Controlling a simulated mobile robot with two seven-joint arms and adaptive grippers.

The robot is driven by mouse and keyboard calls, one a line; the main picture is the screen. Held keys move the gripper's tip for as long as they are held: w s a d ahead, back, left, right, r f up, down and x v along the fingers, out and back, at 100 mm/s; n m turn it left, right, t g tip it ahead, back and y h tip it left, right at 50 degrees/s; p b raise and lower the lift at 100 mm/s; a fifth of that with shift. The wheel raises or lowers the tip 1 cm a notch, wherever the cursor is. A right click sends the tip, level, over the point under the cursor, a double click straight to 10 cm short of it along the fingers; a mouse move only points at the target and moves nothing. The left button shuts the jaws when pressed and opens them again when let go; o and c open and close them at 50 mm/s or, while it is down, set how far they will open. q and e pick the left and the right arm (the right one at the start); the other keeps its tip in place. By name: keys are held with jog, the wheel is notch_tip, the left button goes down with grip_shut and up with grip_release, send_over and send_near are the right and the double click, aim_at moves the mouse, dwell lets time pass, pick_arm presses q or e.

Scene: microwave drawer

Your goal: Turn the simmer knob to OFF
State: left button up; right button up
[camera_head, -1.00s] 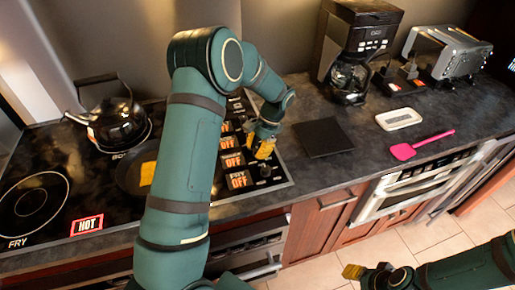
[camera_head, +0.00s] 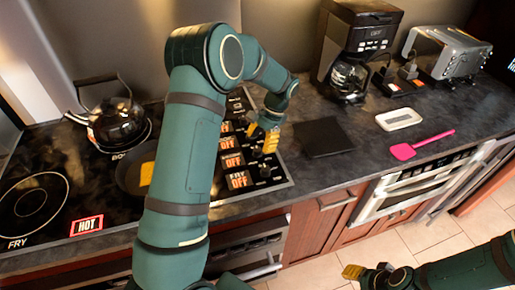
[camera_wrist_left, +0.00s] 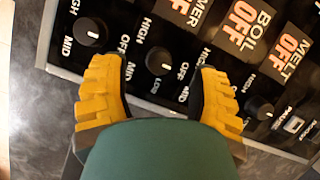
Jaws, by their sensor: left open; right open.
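The simmer knob (camera_wrist_left: 158,60) is a black round knob on the stove's control panel. In the left wrist view it sits between the two yellow fingers of my left gripper (camera_wrist_left: 160,88), with dark gaps on both sides. A small light mark shows on its lower right side. The partly cut-off simmer display (camera_wrist_left: 182,8) reads OFF, as it does in the head view (camera_head: 232,161). In the head view my left gripper (camera_head: 264,138) is open over the panel and partly hides the knobs. My right gripper (camera_head: 353,271) is open and empty over the floor.
Another knob (camera_wrist_left: 90,32) is close left of the left gripper, and the melt knob (camera_wrist_left: 262,107) is to its right. A kettle (camera_head: 118,122) and a pan (camera_head: 130,178) stand on the cooktop. A dark square plate (camera_head: 322,138) lies right of the panel.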

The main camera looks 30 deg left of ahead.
pick_arm(q)
jog(key=v, duration=0.8)
jog(key=shift+r, duration=0.3)
jog(key=shift+d, duration=0.1)
